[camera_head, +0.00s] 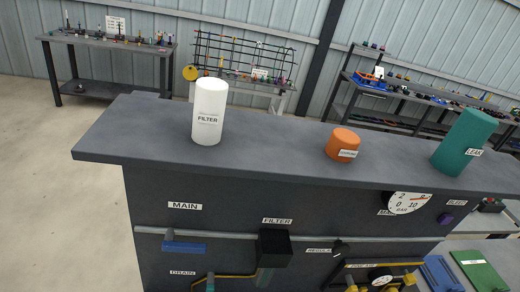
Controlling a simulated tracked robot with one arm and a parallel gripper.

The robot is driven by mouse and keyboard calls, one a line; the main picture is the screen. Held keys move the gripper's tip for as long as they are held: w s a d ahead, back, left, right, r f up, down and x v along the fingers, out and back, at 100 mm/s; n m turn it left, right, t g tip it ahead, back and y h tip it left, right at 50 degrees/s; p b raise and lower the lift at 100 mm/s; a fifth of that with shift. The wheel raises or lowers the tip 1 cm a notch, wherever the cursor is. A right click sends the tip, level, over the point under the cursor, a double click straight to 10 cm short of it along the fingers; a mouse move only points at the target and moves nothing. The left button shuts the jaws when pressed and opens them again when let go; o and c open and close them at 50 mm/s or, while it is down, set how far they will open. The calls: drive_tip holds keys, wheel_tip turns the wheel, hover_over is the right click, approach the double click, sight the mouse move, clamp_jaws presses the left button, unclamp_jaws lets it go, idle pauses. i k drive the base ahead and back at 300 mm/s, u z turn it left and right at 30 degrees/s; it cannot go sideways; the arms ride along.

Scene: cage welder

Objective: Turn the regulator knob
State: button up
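The dark panel (150,225) stands below a grey shelf top. A label that seems to read REGULATOR (319,251) is on its lower middle, partly covered. A small black knob-like part (340,247) is beside the label; I cannot tell for sure that it is the regulator knob or how it is turned. A black block (274,248) hangs under the FILTER label (277,221). A small round gauge (380,279) is at the bottom edge, partly cut off.
A white FILTER cylinder (209,111), an orange cylinder (342,144) and a teal cylinder (463,142) stand on the shelf top (270,140). A large gauge (408,202) and a blue handle (185,247) are on the panel. Workbenches line the back wall. Open floor is at left.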

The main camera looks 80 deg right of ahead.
sight(340, 249)
drive_tip(key=z, duration=0.9)
drive_tip(key=k, duration=0.7)
drive_tip(key=z, duration=1)
